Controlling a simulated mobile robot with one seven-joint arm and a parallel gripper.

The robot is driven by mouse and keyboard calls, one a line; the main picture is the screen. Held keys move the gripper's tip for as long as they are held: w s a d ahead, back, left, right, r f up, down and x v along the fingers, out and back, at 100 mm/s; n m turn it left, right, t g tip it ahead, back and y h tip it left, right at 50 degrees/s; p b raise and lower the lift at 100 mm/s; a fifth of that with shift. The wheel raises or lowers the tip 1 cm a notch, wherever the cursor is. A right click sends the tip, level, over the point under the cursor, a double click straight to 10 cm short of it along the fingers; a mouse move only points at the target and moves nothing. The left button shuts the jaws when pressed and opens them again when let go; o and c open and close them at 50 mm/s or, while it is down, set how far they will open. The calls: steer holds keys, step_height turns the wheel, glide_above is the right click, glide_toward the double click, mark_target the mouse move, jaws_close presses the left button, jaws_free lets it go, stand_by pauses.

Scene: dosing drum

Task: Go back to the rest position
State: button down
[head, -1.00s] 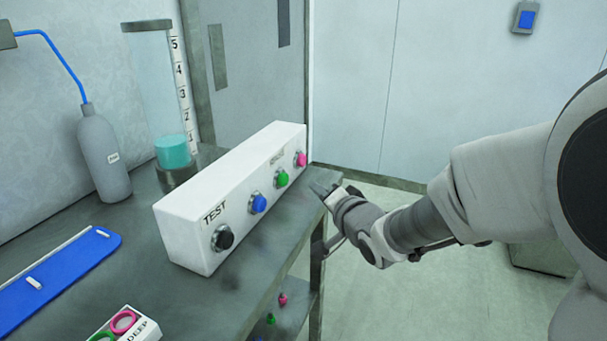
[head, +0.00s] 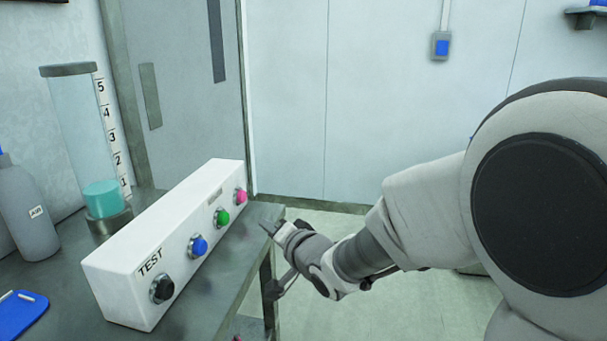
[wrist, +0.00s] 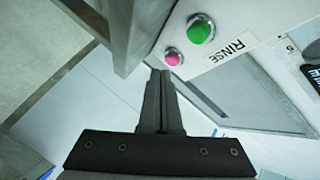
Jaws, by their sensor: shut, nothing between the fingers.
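My gripper (head: 270,228) is at the right end of the grey bench, beside the white button box (head: 150,262) and just off its pink-button end. In the wrist view my gripper (wrist: 160,74) shows its fingers together with nothing between them. The box carries a black button (head: 162,289), a blue button (head: 198,246), a green button (head: 221,217) and a pink button (head: 240,196). In the wrist view the pink button (wrist: 173,57) and the green button (wrist: 201,30) are close beyond the fingertips, beside the RINSE label (wrist: 231,49).
A clear cylinder (head: 78,125) with a number scale and teal contents stands behind the box. Open floor (head: 400,305) lies to the right.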

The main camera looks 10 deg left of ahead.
steer(key=s+d+r+h, duration=0.1)
steer(key=s+d+h, duration=0.15)
steer(key=d, duration=0.45)
steer(key=s+d+r+g+h, duration=0.1)
steer(key=s+d+h, duration=0.15)
steer(key=d, duration=0.45)
steer(key=s+d+r+h, duration=0.2)
steer(key=d+h, duration=0.1)
steer(key=d, duration=0.3)
steer(key=s+d+f+n+g+h, duration=0.15)
steer(key=s+d, duration=0.25)
steer(key=s, duration=0.5)
steer(key=s+d+f+n+g, duration=0.1)
steer(key=s+d+n+g, duration=0.15)
steer(key=s+d, duration=0.45)
step_height(320, 180, up, 24)
steer(key=s+a+g+p, duration=0.1)
steer(key=s+a+p, duration=0.1)
steer(key=p, duration=2.1)
steer(key=shift+s+f+m, duration=0.25)
steer(key=shift+s+m, duration=0.05)
steer(key=shift+a, duration=0.25)
